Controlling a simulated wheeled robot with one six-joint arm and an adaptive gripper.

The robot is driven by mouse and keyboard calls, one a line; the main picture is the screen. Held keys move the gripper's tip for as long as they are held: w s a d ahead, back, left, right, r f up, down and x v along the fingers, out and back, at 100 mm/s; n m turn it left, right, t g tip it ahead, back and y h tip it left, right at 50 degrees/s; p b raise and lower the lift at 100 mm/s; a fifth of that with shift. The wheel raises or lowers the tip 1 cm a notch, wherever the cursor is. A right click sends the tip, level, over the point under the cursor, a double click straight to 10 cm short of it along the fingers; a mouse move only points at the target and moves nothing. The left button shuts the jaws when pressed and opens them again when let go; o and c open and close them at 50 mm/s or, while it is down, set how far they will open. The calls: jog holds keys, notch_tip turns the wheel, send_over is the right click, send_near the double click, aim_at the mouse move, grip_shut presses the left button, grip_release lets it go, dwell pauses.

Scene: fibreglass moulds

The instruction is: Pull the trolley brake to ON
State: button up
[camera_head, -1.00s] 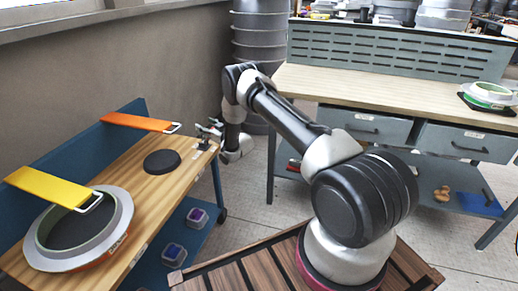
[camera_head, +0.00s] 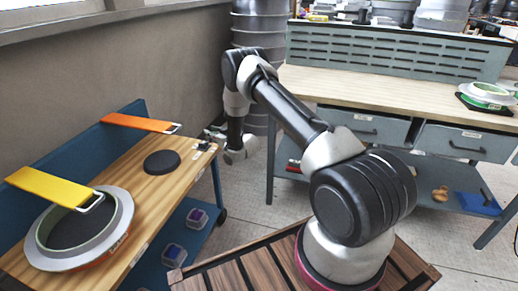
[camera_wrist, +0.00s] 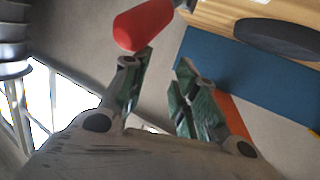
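The trolley (camera_head: 140,205) stands at the left, with a wooden top and a blue back panel. In the wrist view a red rounded handle (camera_wrist: 143,25), which looks like the brake lever, sticks out from the trolley's wooden edge. My gripper (camera_wrist: 165,62) is open, its two green-padded fingers apart with nothing between them. The handle's end is just beyond the left fingertip, not between the fingers; I cannot tell whether they touch. In the head view my gripper (camera_head: 213,132) is small beside the trolley's far right corner, and the red handle cannot be made out there.
A black disc (camera_head: 162,162), a round mould (camera_head: 80,235) and yellow (camera_head: 48,187) and orange (camera_head: 137,122) pieces are on the trolley. A workbench (camera_head: 400,95) with drawers stands at the right. Stacked grey tubs (camera_head: 260,25) stand behind my arm. Floor is clear between trolley and bench.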

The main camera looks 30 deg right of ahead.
jog(key=s+d+f+m+g+h, duration=0.1)
jog(key=s+d+f+g+h, duration=0.15)
jog(key=s+f+g, duration=0.35)
jog(key=s+d+f+g+h, duration=0.1)
jog(key=s+d+f, duration=0.3)
jog(key=f, duration=0.4)
jog(key=s+d+r+m+g+h, duration=0.1)
jog(key=s+d+r+g, duration=0.1)
jog(key=s+r, duration=0.6)
jog(key=s+d+r+g+h, duration=0.2)
jog(key=s+d+r+g, duration=0.1)
jog(key=s+r, duration=0.5)
jog(key=shift+s+r+m+g, duration=0.4)
jog(key=shift+r+g, duration=0.4)
jog(key=shift+r, duration=0.9)
